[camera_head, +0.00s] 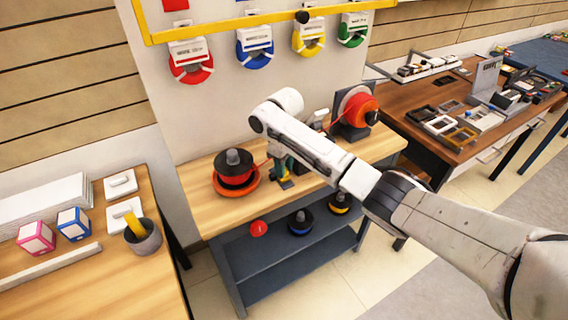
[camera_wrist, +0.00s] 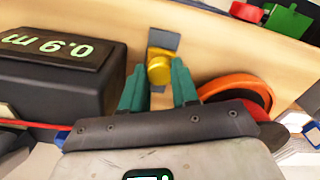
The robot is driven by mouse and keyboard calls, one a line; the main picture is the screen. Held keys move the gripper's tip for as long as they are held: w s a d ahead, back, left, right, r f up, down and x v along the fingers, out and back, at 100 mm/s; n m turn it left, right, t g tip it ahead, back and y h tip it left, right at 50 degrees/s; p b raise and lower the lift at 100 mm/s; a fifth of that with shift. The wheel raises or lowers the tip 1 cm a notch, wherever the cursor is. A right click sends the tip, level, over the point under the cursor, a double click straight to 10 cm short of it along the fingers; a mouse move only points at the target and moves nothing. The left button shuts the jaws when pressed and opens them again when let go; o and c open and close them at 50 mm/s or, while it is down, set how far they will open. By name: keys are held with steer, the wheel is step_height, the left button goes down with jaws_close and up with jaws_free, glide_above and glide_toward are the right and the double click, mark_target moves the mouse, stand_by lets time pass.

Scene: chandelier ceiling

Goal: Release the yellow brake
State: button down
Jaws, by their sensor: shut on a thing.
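The yellow brake (camera_wrist: 159,70) is a rounded yellow knob on a small grey plate fixed to the wooden bench, in the wrist view. My gripper (camera_wrist: 160,82) has its two teal fingers on either side of the knob and is shut on it. The fingers partly cover the knob's lower sides. In the head view my gripper (camera_head: 281,167) is down at the bench, between the two red spools.
A red spool (camera_head: 236,174) on an orange plate stands left of my gripper; another red reel (camera_head: 359,110) stands right. A black box with a green display (camera_wrist: 52,75) is close beside my fingers. A red cord (camera_wrist: 30,124) passes at left. Spools lie on the lower shelf (camera_head: 268,262).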

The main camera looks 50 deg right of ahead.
steer(key=shift+s, duration=0.1)
steer(key=c, duration=1.1)
jaws_free()
steer(key=shift+s+a, duration=0.1)
step_height(320, 180, up, 11)
steer(key=shift+f+b, duration=0.1)
steer(key=shift+b, duration=0.4)
